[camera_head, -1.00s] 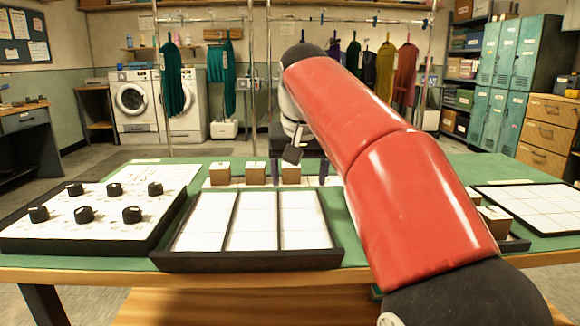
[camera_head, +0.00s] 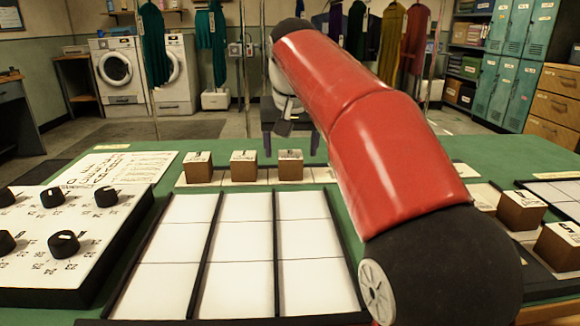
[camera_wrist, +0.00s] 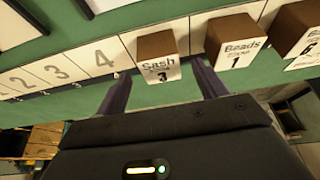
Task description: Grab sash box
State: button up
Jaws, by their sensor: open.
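The sash box (camera_wrist: 158,58) is a brown cube with a white label reading "Sash" and 3. It stands on a strip of numbered white slots in the wrist view, and is the rightmost of the three boxes at the back in the head view (camera_head: 290,166). My gripper (camera_wrist: 162,85) is open and empty. In the wrist view its two dark purple fingers lie to either side of the sash box's label face, without visible contact.
The beads box (camera_wrist: 235,40) stands beside the sash box, with another box (camera_wrist: 297,28) beyond it. Empty numbered slots (camera_wrist: 52,72) lie on the other side. A divided tray (camera_head: 280,225), a knob panel (camera_head: 75,235) and more boxes (camera_head: 521,209) occupy the green table.

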aim_at(291, 155)
jog(key=x, duration=0.4)
jog(key=shift+f+b, duration=0.15)
jog(key=shift+b, duration=0.25)
jog(key=shift+s, duration=0.1)
jog(key=c, duration=1.1)
